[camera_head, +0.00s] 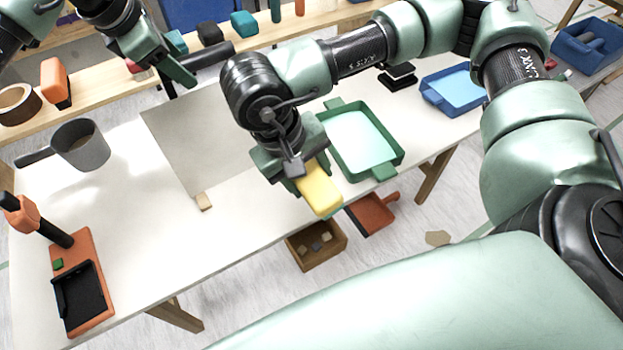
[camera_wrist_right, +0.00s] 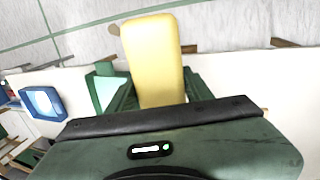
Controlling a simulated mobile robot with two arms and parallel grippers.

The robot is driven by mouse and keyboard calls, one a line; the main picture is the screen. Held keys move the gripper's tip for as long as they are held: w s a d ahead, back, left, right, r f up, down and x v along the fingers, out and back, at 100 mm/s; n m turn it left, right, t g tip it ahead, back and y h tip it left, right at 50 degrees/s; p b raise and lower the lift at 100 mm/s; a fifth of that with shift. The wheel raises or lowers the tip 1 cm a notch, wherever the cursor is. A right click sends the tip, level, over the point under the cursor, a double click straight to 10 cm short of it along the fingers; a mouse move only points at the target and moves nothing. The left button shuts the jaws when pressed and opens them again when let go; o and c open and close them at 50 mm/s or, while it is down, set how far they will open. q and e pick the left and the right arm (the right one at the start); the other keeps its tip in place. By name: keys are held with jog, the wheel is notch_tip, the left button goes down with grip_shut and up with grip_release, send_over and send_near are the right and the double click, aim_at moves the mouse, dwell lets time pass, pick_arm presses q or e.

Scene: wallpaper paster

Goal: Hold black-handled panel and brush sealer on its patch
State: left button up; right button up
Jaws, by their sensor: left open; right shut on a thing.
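A pale upright panel (camera_head: 192,140) stands on the white table with a small wooden foot (camera_head: 203,201) at its lower front. A black handle (camera_head: 207,55) shows at its top edge. My left gripper (camera_head: 168,72) is open beside this handle, to its left, apparently not holding it. My right gripper (camera_head: 293,178) is shut on a yellow block-shaped tool (camera_head: 320,195), held over the table's front edge, right of the panel. The yellow tool (camera_wrist_right: 153,60) also fills the middle of the right wrist view. My right arm hides the panel's right part, and I cannot make out a patch.
A green tray (camera_head: 388,163) with pale liquid sits right of my right gripper; a blue tray (camera_head: 432,97) lies farther right. A grey pot (camera_head: 88,153) and an orange tool (camera_head: 96,318) stand on the left. A brown bin (camera_head: 318,259) and red pan (camera_head: 372,215) are below the edge.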

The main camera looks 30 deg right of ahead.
pick_arm(q)
jog(key=shift+b+x, duration=0.45)
jog(key=shift+x, duration=0.5)
grip_shut()
dwell(1.8)
